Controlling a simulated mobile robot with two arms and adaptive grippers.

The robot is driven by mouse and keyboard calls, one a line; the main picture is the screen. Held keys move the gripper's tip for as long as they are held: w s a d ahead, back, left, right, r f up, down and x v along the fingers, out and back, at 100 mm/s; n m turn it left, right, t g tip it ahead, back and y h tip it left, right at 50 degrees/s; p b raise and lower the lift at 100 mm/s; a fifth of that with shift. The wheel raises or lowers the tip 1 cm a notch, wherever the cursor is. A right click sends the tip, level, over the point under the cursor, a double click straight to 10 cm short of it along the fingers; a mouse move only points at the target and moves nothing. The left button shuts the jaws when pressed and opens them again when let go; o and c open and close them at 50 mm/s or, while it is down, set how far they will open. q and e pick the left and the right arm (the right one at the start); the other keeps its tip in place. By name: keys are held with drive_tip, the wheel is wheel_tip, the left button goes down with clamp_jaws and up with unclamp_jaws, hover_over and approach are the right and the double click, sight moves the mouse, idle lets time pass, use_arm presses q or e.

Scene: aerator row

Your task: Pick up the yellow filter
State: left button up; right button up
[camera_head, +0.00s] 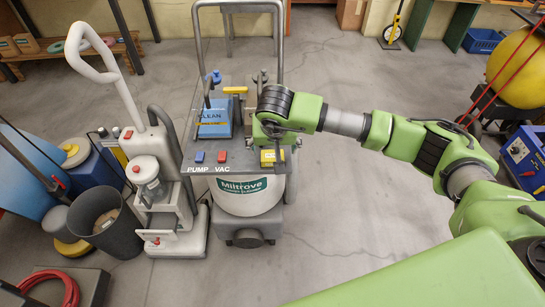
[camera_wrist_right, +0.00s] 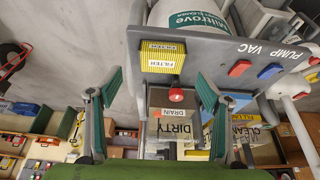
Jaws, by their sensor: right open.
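The yellow filter (camera_head: 272,157), a small ribbed block with a white FILTER label, sits on the grey top panel of the Miltrove machine (camera_head: 245,187), at its right side; my right wrist partly covers the area behind it. In the right wrist view the filter (camera_wrist_right: 163,57) lies flat on the panel, ahead of and roughly between my fingers. My right gripper (camera_wrist_right: 160,83) is open and empty, its two green-padded fingers spread wide and apart from the filter. In the head view the fingers are mostly hidden by the wrist. My left gripper is not in view.
A red knob (camera_wrist_right: 176,95) and the DIRTY tank (camera_wrist_right: 172,127) are close to the filter. Red and blue switches marked VAC and PUMP are on the same panel. A white upright cleaner (camera_head: 165,190) and grey bin (camera_head: 108,228) stand left. Floor right of the machine is clear.

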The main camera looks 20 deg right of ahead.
sight(272, 156)
drive_tip(key=shift+a+p+x, duration=0.15)
drive_tip(key=shift+p+x, duration=0.1)
drive_tip(key=shift+x, duration=1.1)
drive_tip(key=shift+a+p+x, duration=0.15)
drive_tip(key=shift+p+x, duration=0.1)
drive_tip(key=shift+x, duration=1.1)
drive_tip(key=shift+s, duration=0.15)
drive_tip(key=c, duration=1.1)
